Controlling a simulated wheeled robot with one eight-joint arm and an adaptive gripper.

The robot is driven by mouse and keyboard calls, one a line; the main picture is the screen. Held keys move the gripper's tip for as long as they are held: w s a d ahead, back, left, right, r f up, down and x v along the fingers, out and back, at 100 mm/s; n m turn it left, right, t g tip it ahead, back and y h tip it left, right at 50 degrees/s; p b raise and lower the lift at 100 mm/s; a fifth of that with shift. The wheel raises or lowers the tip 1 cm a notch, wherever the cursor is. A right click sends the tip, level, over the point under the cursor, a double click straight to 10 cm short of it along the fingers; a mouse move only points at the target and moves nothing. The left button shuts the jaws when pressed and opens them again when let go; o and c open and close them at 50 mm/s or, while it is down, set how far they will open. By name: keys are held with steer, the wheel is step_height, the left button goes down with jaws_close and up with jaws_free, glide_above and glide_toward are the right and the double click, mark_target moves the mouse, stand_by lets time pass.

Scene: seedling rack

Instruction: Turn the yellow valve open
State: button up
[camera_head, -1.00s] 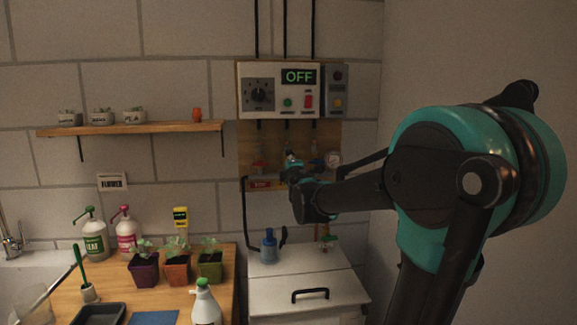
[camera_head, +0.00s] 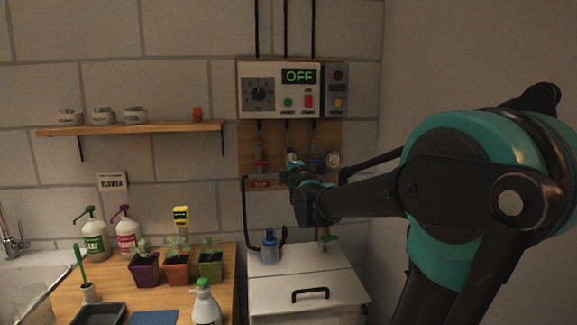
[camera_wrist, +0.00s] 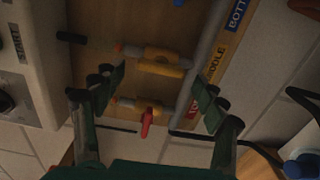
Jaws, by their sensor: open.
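The yellow valve (camera_wrist: 160,62) shows in the wrist view as a yellow body across a pipe on the wooden panel, beside a yellow label (camera_wrist: 218,62). My gripper (camera_wrist: 160,86) is open and empty. Its two dark fingers stand either side of the pipe area, with the yellow valve between and just beyond the tips. I cannot tell whether either finger touches it. My gripper also shows in the head view (camera_head: 297,168), in front of the panel's middle.
A red-handled valve (camera_wrist: 147,118) sits close by, between the fingers in the wrist view. A control box (camera_head: 278,90) reading OFF is above. A white cabinet (camera_head: 305,285) stands below.

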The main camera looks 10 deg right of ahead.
steer(key=s, duration=1)
steer(key=shift+s, duration=0.15)
